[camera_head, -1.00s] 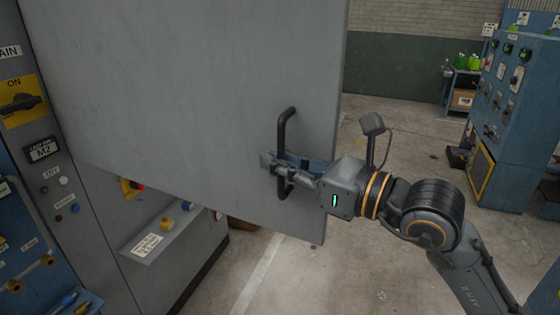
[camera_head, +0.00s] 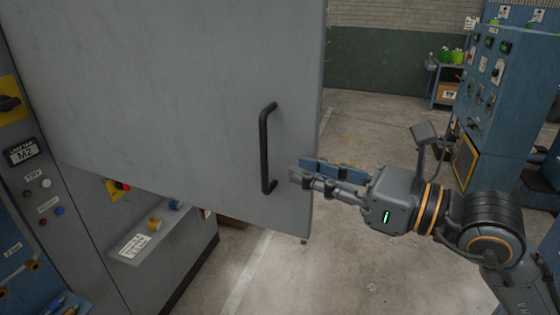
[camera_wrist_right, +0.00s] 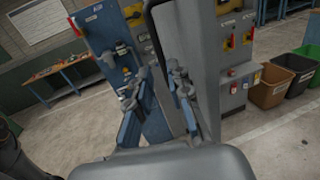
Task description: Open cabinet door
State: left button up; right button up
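The grey cabinet door (camera_head: 190,90) stands swung out from the cabinet in the head view. Its black bar handle (camera_head: 265,150) is upright near the door's free edge. My right gripper (camera_head: 297,170) is just right of the handle, apart from it, with nothing held. In the wrist view its two fingers (camera_wrist_right: 160,80) are spread, with the door (camera_wrist_right: 200,45) seen nearly edge-on beyond them. A dark curved part at the top of that view (camera_wrist_right: 153,25) looks like the handle. My left gripper is not in view.
The cabinet front (camera_head: 75,215) with a small shelf (camera_head: 150,235) is left of the door. A blue control cabinet (camera_head: 505,100) stands at the right. Bins (camera_wrist_right: 275,85) show in the wrist view. The concrete floor (camera_head: 365,125) right of the door is mostly clear.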

jog(key=shift+v, duration=2.05)
